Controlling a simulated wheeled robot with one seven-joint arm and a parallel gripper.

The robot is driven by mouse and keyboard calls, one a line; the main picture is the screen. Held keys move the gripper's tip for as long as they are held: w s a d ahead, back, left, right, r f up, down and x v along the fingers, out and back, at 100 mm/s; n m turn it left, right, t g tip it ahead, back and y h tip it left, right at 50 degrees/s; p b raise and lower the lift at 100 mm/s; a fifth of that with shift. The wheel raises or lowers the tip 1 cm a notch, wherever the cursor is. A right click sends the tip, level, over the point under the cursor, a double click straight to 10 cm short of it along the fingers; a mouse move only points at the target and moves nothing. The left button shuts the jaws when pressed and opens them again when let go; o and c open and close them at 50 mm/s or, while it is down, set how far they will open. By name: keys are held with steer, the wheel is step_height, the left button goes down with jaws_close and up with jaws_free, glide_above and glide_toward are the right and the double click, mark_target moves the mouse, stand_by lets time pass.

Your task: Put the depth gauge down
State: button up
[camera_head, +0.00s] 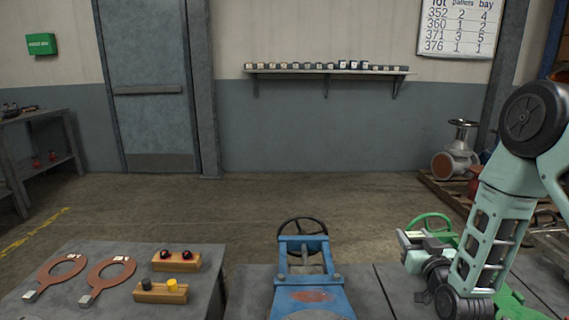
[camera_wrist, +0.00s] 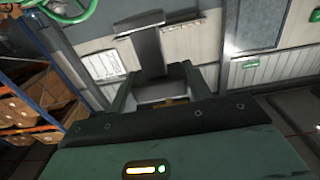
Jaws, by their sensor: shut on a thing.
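My gripper (camera_wrist: 160,92) is shut on a grey piece between its two fingers, which I take to be the depth gauge (camera_wrist: 161,89). In the head view my gripper (camera_head: 408,243) is at the right, in front of a green valve (camera_head: 430,222) with a handwheel.
A blue valve (camera_head: 302,270) stands on the bench at centre. Bare grey tabletop (camera_head: 250,290) shows left of the blue valve.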

mark_target(414, 235)
step_height(414, 235, up, 11)
steer(key=p, duration=0.8)
steer(key=shift+a+f+p, duration=0.1)
steer(key=shift+f+p, duration=0.05)
steer(key=shift+p, duration=0.25)
